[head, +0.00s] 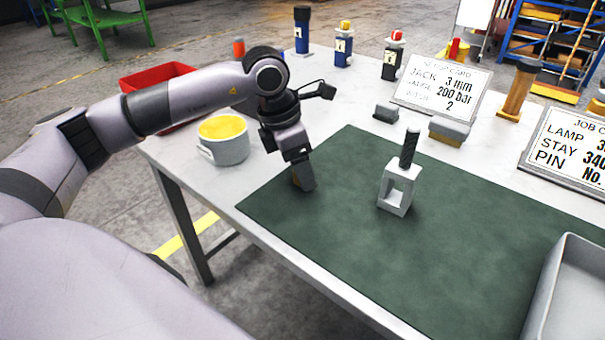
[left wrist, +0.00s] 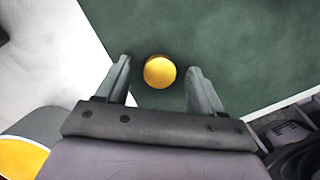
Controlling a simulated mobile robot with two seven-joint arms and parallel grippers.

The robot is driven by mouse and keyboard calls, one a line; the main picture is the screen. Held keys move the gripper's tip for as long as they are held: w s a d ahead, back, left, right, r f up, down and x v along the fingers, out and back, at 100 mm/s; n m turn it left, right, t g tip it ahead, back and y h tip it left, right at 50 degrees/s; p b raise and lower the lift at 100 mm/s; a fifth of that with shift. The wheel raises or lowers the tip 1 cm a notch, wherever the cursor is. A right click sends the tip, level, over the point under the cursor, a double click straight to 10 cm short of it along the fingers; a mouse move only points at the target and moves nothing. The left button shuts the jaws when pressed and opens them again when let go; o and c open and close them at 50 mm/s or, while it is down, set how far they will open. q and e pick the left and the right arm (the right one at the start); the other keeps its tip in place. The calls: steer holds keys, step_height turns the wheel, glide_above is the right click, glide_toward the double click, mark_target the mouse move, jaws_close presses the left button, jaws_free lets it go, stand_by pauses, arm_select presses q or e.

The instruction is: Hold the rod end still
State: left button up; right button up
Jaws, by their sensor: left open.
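The part that looks like the rod end (head: 397,190) is a pale grey open-framed block with a dark threaded rod standing up from it. It stands upright on the green mat (head: 330,225), right of my left gripper and apart from it. My left gripper (head: 303,186) points down at the mat's left part and is open. In the left wrist view, a round yellow top (left wrist: 159,72) shows between its two fingers, with no clear contact. In the head view, the fingers mostly hide that thing. My right gripper is not in view.
A white pot with yellow contents (head: 223,140) stands left of my gripper. A grey tray (head: 560,290) is at the front right. Behind the mat are small grey blocks (head: 450,130), two sign cards (head: 443,85) and several bottles (head: 343,45). The mat's middle front is clear.

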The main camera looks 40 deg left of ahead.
arm_select(q)
steer(key=shift+f, duration=0.2)
steer(key=c, duration=1.1)
steer(key=shift+r, duration=0.2)
step_height(320, 180, up, 20)
steer(key=p, duration=0.1)
steer(key=shift+f+p, duration=0.15)
steer(key=shift+p, duration=0.25)
